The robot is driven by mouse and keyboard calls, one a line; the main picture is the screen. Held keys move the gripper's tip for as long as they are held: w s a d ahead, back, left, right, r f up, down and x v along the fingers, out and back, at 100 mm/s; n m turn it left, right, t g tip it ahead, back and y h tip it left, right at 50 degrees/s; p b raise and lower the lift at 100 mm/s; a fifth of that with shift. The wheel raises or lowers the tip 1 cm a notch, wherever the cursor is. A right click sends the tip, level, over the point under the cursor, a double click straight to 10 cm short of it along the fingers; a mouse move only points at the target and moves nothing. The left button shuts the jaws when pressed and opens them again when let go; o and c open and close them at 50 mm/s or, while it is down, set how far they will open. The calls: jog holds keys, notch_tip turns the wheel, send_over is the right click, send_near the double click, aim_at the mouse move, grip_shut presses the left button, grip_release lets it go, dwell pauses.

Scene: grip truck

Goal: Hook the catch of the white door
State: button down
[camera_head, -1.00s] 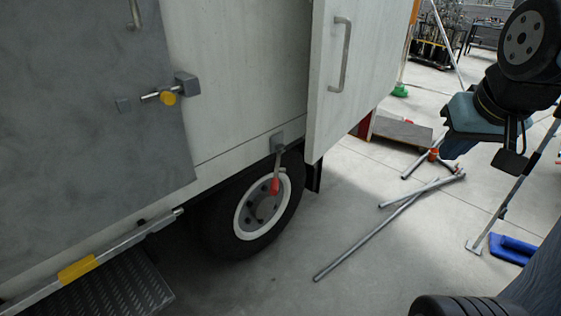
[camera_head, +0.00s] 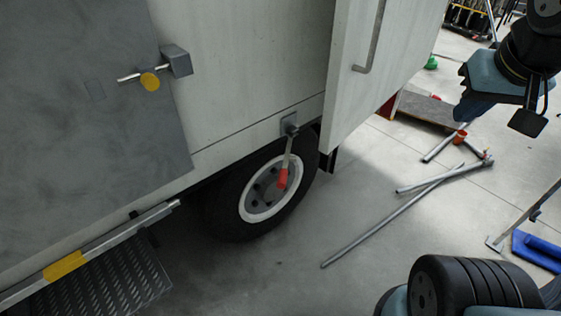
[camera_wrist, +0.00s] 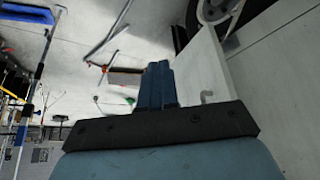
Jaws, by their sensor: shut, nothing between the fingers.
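The white door (camera_head: 345,105) stands swung out from the truck's side in the head view, with a grey bar handle (camera_head: 372,40) on it. Below its inner side, the catch (camera_head: 286,160) hangs down from a grey bracket on the truck body, its red grip in front of the wheel. My gripper (camera_head: 470,107) is to the right of the door, apart from it and from the catch. In the wrist view its blue fingers (camera_wrist: 156,80) are closed together and empty, and the white door (camera_wrist: 203,70) shows just beside them.
The wheel (camera_head: 265,195) and a tread step (camera_head: 110,280) are below. Grey poles (camera_head: 395,220) and a blue object (camera_head: 540,250) lie on the floor; between wheel and poles it is clear.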

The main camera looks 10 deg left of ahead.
jog(key=w+a+f+n+g, duration=0.2)
jog(key=w+a+f+n, duration=0.8)
jog(key=w+a, duration=0.45)
jog(key=w+a+f+n+g+y, duration=0.1)
jog(key=a+f+n, duration=0.3)
jog(key=a+f, duration=0.5)
jog(key=w+a+f+n+g+y, duration=0.2)
jog(key=a+f+n+y, duration=0.1)
jog(key=a+f, duration=0.6)
jog(key=shift+w+a+n+g, duration=0.2)
jog(key=shift+a+n+g, duration=0.15)
jog(key=shift+a, duration=0.7)
notch_tip(320, 180, down, 10)
jog(key=shift+d, duration=0.25)
